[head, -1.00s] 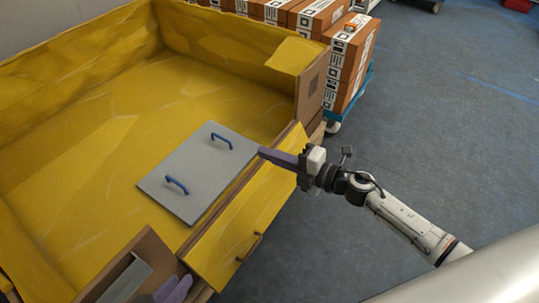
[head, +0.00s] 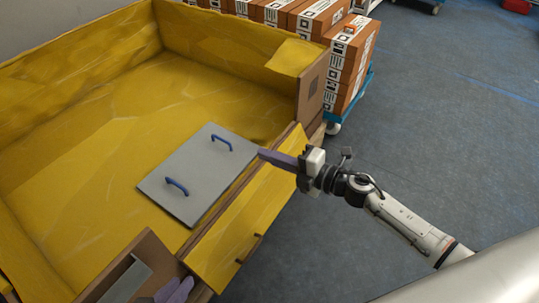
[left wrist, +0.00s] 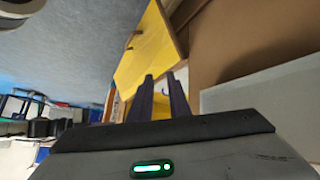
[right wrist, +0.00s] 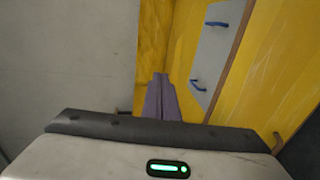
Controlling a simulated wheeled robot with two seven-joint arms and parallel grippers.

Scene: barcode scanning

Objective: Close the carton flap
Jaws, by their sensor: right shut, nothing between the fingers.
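The carton (head: 62,60) is large, brown outside and yellow inside, with an open top. Its flap (head: 225,240), yellow with a small brown handle (head: 249,248), leans outward along the carton's right side, not closed. The flap also shows in the left wrist view (left wrist: 148,55). My right gripper (head: 264,154) is shut and empty, its fingertips over the flap's far end; I cannot tell if they touch. My left gripper (head: 174,291) is at the near corner of the carton. Its fingers (left wrist: 164,85) stand a little apart with nothing between them, pointing toward the flap.
A grey panel (head: 183,160) with two blue handles lies inside the carton. Stacked orange-brown boxes (head: 345,50) stand on a blue cart behind it. The carton's near wall (head: 140,258) is beside my left gripper. The floor to the right is clear.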

